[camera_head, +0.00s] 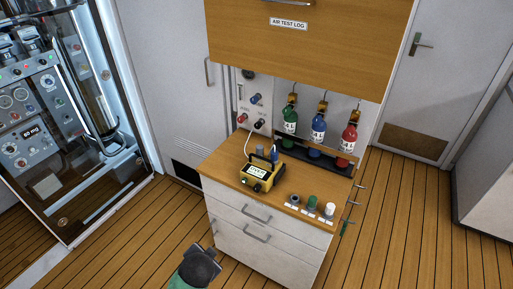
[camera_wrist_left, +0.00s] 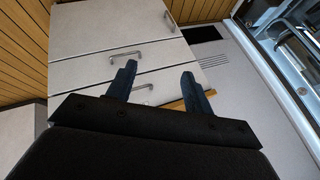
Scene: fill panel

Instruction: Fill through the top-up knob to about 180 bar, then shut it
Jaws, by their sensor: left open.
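The fill panel (camera_head: 251,107) stands upright on the wall behind the counter, with a blue knob (camera_head: 255,99), a red knob (camera_head: 242,118) and a black knob (camera_head: 259,123). Their labels are too small to read, so I cannot tell which is the top-up knob. A yellow device (camera_head: 256,175) with a small display sits on the counter; its reading is not legible. My left gripper (camera_head: 203,262) is low in front of the drawers, well away from the panel. In the left wrist view its two fingers (camera_wrist_left: 157,84) are open and empty. My right gripper is not in view.
A wooden-topped drawer cabinet (camera_head: 225,159) carries several small caps (camera_head: 312,201) at its front right. Green, blue (camera_head: 318,127) and red bottles stand in a rack at the back. An overhead wooden cabinet (camera_head: 330,45) hangs above. The floor (camera_head: 385,220) at right is clear.

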